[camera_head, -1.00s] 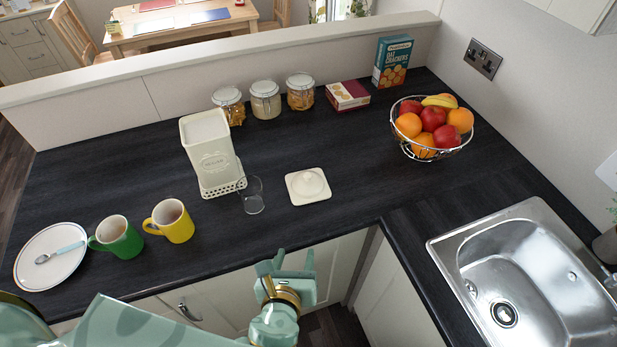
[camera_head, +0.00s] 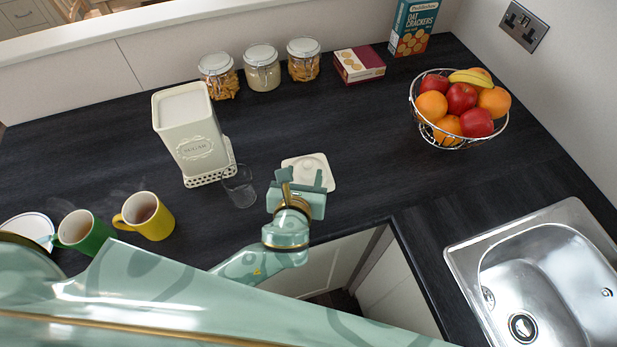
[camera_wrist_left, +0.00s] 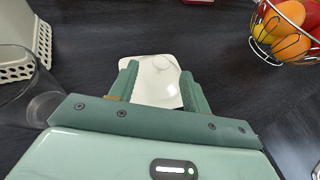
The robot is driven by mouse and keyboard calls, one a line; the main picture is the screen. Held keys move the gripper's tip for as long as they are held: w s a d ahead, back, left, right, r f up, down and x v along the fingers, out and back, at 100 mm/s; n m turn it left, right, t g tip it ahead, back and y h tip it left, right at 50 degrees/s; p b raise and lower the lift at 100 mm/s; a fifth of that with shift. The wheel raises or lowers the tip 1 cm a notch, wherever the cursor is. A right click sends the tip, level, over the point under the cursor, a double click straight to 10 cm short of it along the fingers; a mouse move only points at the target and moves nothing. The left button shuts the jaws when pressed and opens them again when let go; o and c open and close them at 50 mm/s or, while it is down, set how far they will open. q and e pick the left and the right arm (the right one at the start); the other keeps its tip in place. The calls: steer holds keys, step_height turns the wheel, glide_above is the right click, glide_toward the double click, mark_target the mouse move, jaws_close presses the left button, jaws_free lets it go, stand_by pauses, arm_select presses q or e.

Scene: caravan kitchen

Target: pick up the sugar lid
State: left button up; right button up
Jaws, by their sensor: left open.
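The sugar lid (camera_head: 318,167) is a cream square lid with a round raised knob, lying flat on the dark worktop. The open sugar canister (camera_head: 191,137), marked SUGAR, stands to its left. My left gripper (camera_head: 299,184) is open just in front of the lid and hides its near part in the head view. In the left wrist view the lid (camera_wrist_left: 157,88) shows between and beyond the two green fingers (camera_wrist_left: 157,90). I cannot tell from the views whether the fingers touch it. My right gripper is not in view.
A clear glass (camera_head: 239,187) stands close left of my gripper, beside the canister. Green (camera_head: 84,230) and yellow (camera_head: 146,215) mugs are further left. Jars (camera_head: 262,69) line the back. A wire fruit bowl (camera_head: 458,110) and a sink (camera_head: 540,270) are at the right. Worktop right of the lid is clear.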

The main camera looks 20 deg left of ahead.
mark_target(307, 164)
arm_select(q)
steer(key=shift+x, duration=0.85)
steer(key=shift+w+f+b, duration=0.1)
steer(key=shift+w+b, duration=0.1)
steer(key=shift+b, duration=0.15)
steer(key=shift+w+f+b, duration=0.1)
steer(key=shift+w+b, duration=0.15)
steer(key=shift+b, duration=0.05)
steer(key=b+x, duration=0.4)
steer(key=shift+w, duration=0.15)
steer(key=shift+w+b, duration=0.15)
steer(key=shift+b, duration=0.15)
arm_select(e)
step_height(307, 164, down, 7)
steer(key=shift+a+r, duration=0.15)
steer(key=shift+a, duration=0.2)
arm_select(q)
jaws_close()
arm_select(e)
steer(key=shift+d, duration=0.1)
